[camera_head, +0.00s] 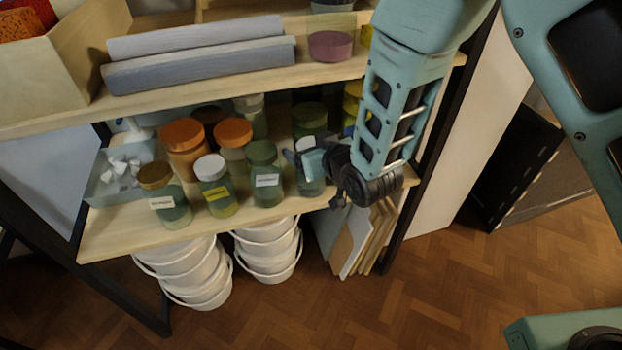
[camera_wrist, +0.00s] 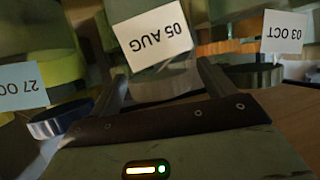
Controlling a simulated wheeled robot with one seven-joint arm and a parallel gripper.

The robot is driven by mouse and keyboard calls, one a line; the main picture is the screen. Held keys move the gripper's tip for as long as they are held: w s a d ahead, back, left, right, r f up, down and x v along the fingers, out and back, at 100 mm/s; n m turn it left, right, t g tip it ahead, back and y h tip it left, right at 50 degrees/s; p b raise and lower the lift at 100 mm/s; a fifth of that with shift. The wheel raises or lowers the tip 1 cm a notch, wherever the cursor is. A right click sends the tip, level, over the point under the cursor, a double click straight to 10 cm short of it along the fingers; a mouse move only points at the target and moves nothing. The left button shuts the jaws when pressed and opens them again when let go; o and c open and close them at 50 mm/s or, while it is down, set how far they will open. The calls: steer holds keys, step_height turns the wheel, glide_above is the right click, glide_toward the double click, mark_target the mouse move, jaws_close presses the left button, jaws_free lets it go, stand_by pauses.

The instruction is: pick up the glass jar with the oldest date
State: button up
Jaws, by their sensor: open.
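Several glass jars with coloured lids stand on the shelf. In the wrist view the labels appear upside down. A jar labelled "05 AUG" (camera_wrist: 160,84) is in the centre, with a finger on each side of it. Its contact with them cannot be told. A jar labelled "03 OCT" (camera_wrist: 285,32) is at right, and a label partly cut off, "27 OC" (camera_wrist: 20,86), is at left. In the head view my gripper (camera_head: 304,161) is open at a front-row jar (camera_head: 311,186), partly hiding it. A green-lidded jar (camera_head: 266,190) stands left of it. Head-view labels are unreadable.
Left along the front are a white-lidded jar (camera_head: 221,208) and a brown-lidded jar (camera_head: 176,217). Orange-lidded jars (camera_head: 186,165) stand behind. An upper shelf (camera_head: 190,92) holding rolls overhangs the jars. White buckets (camera_head: 188,275) and boards stand below.

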steer(key=shift+x, duration=0.8)
steer(key=c, duration=1.7)
steer(key=shift+r, duration=0.1)
jaws_close()
steer(key=shift+r, duration=0.15)
